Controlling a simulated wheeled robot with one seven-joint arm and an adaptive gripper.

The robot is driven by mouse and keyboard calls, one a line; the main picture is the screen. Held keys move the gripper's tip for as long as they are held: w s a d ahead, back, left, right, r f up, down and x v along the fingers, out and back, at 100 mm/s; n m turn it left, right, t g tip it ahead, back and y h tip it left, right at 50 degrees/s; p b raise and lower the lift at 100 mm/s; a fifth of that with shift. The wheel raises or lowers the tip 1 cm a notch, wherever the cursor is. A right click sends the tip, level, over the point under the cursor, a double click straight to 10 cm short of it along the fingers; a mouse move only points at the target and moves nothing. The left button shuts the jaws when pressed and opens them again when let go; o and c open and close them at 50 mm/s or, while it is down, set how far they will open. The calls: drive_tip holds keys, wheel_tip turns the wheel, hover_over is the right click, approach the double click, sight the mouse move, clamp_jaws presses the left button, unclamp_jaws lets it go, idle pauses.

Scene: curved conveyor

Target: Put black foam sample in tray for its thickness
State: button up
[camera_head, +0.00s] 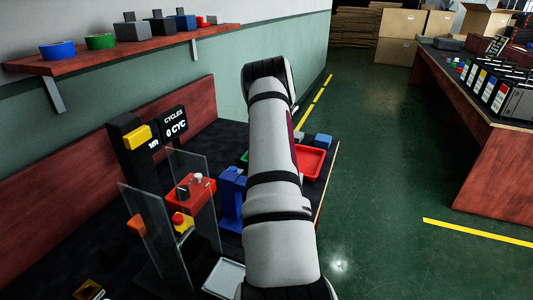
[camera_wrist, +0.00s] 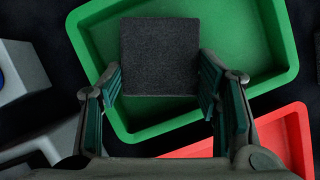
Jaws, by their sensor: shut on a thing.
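The black foam sample (camera_wrist: 160,50) is a dark square block between the two fingers of my gripper (camera_wrist: 160,78) in the wrist view. My gripper is shut on it, one finger at each side. The foam shows over the floor of the green tray (camera_wrist: 90,48); I cannot tell whether it touches the floor. The red tray (camera_wrist: 300,130) lies below and right of the green one, partly hidden by my gripper. In the head view the red tray (camera_head: 311,163) shows right of my arm, and only a sliver of the green tray (camera_head: 245,157) shows. My arm hides the gripper and foam there.
Clear upright panels (camera_head: 150,230), a red box with a knob (camera_head: 190,193) and a blue fixture (camera_head: 231,195) stand left of my arm. A small blue block (camera_head: 323,141) sits behind the red tray. Grey shapes (camera_wrist: 20,70) lie left in the wrist view.

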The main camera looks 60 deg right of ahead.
drive_tip(key=shift+f, duration=0.1)
drive_tip(key=o, duration=0.5)
drive_tip(key=v, duration=1.2)
idle(0.4)
